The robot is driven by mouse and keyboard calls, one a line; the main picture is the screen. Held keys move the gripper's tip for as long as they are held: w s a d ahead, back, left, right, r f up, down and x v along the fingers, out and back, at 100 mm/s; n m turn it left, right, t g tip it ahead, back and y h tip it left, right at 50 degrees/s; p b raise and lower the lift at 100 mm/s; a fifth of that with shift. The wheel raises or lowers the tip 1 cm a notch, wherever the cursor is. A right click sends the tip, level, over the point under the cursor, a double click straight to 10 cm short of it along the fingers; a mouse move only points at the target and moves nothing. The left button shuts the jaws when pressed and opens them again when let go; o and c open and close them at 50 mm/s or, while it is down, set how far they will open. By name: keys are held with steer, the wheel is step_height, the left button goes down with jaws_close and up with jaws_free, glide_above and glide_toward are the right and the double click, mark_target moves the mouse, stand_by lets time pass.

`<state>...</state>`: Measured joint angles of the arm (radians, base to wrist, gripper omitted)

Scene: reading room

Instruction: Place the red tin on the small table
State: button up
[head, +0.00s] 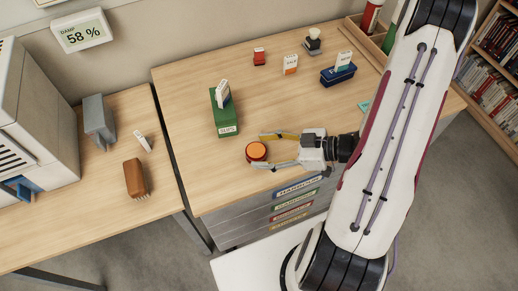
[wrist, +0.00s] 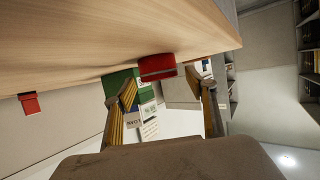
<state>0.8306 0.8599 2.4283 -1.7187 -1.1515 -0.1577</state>
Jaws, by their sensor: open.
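The red tin (head: 257,152) is short and round with an orange-red top, and stands upright near the front left of the wooden desk (head: 190,88). My gripper (head: 267,151) is open, reaching in from the right, with its two fingertips at either side of the tin's near part. In the wrist view the red tin (wrist: 157,67) lies just ahead of and between the open fingers; contact cannot be told. The smaller table (head: 105,222), left of the desk across a narrow gap, has bare wood at its front.
A green box with cards (head: 226,118) stands just behind the tin. On the smaller table are a brown brush (head: 136,178), a grey block (head: 99,120) and a large pale machine (head: 35,110). A blue box (head: 338,76) and a stamp (head: 313,42) stand farther back.

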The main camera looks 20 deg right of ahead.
steer(key=shift+v, duration=2.55)
steer(key=shift+s+a, duration=0.1)
steer(key=shift+s, duration=0.05)
